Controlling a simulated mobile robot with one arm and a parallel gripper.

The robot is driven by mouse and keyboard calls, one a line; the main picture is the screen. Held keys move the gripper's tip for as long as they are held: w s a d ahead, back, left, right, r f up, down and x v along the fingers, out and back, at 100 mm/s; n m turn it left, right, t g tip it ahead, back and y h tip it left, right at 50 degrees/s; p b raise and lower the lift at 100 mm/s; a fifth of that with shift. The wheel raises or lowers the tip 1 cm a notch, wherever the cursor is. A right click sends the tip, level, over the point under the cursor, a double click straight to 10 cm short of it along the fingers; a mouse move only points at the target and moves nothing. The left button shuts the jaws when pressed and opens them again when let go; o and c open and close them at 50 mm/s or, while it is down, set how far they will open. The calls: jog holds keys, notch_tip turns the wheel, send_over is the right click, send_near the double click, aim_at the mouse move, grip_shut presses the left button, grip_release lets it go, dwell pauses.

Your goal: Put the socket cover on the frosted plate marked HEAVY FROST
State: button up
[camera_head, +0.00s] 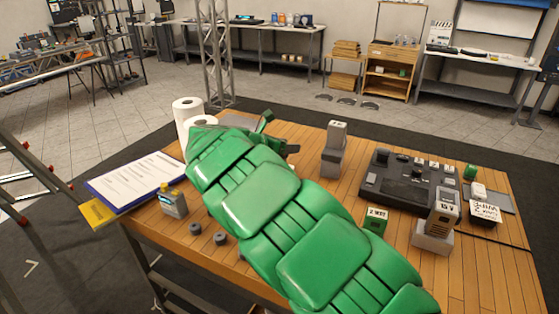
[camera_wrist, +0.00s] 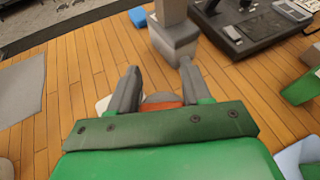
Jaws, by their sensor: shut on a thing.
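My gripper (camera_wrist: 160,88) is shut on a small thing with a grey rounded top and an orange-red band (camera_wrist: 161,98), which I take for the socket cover. Most of it is hidden behind the green gripper bar. The fingers are above the wooden table. In the head view my green arm hides the held thing. A flat grey sheet (camera_wrist: 22,90) lies at the left in the wrist view; no marking on it is readable. I cannot make out the words HEAVY FROST on anything.
A grey post on a block (camera_wrist: 172,35) stands just beyond the fingers; it also shows in the head view (camera_head: 333,155). A black console (camera_head: 408,182), a green block (camera_head: 375,220) and another post (camera_head: 437,225) stand right. A clipboard (camera_head: 135,180) and paper rolls (camera_head: 187,110) are left.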

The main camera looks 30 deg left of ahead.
jog(key=shift+w+a+f, duration=1.05)
jog(key=shift+w+f, duration=0.3)
jog(key=shift+w, duration=0.1)
jog(key=shift+w+a+f, duration=1)
jog(key=shift+w+f, duration=0.3)
jog(key=shift+w, duration=0.1)
jog(key=shift+w+a+f, duration=1.05)
jog(key=shift+w+f, duration=0.3)
jog(key=shift+w, duration=0.1)
jog(key=shift+f, duration=0.15)
jog(key=shift+w+a+f, duration=0.15)
jog(key=shift+f, duration=1.65)
jog(key=shift+f, duration=0.1)
jog(key=o, duration=1.2)
jog(key=shift+w, duration=0.1)
jog(key=shift+o, duration=0.2)
